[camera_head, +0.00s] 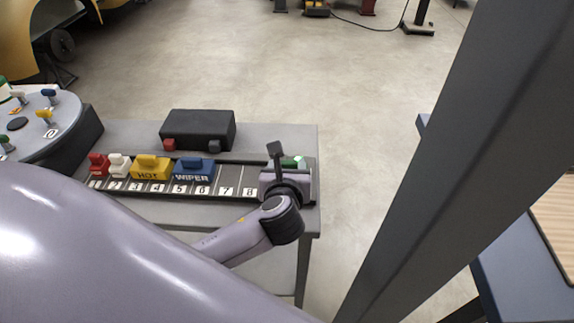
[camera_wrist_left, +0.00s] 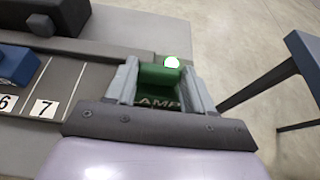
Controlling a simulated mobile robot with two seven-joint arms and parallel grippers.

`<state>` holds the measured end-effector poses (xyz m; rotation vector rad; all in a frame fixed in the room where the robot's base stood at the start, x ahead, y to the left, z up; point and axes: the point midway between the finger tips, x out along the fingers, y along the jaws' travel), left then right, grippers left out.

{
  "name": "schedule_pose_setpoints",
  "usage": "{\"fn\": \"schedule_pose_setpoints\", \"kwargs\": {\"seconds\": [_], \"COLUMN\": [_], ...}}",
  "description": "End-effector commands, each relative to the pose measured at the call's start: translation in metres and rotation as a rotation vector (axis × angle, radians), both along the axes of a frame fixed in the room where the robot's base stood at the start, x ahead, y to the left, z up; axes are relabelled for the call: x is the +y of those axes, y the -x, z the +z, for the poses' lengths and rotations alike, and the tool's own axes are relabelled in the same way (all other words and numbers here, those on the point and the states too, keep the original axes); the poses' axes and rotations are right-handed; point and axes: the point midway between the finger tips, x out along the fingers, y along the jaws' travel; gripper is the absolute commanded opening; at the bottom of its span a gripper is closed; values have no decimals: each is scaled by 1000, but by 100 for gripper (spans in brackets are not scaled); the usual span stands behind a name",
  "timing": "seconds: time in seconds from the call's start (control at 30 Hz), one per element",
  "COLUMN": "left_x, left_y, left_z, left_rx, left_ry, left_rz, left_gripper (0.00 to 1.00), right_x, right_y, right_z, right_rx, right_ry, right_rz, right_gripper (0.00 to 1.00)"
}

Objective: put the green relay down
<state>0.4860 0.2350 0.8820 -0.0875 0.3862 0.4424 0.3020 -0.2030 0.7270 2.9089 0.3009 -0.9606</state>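The green relay (camera_wrist_left: 160,76), lettered AMP, sits between the two fingers of my left gripper (camera_wrist_left: 163,88) in the left wrist view. The fingers flank it closely on both sides and appear to touch it. In the head view only a bit of the green relay (camera_head: 292,161) shows behind my left wrist, at the right end of the numbered rack (camera_head: 228,183), past the 8. Whether its underside rests on the rack is hidden. My right gripper is not in view.
The rack holds a red (camera_head: 99,164), a white (camera_head: 119,165), a yellow (camera_head: 151,167) and a blue relay (camera_head: 194,169). Places 7 and 8 look bare. A black box (camera_head: 198,129) stands behind the rack. A round grey turntable (camera_head: 40,122) is at the left. The table (camera_head: 296,137) ends just right of the rack.

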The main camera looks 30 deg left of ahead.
Motion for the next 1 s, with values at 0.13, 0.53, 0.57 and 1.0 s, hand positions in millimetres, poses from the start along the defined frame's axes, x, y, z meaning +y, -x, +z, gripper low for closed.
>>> {"fn": "schedule_pose_setpoints", "kwargs": {"seconds": [0.13,0.53,0.57,1.0], "left_x": [0,-5,-6,-41], "left_y": [0,8,12,85], "left_z": [0,7,9,42], "left_rx": [1,0,0,1], "left_ry": [0,-1,0,2], "left_rz": [0,-3,-2,-2], "left_gripper": [78,78,78,78], "right_x": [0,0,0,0], "right_y": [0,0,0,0], "right_z": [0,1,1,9], "right_rx": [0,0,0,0], "right_ry": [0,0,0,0], "right_rz": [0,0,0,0], "right_gripper": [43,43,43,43]}}
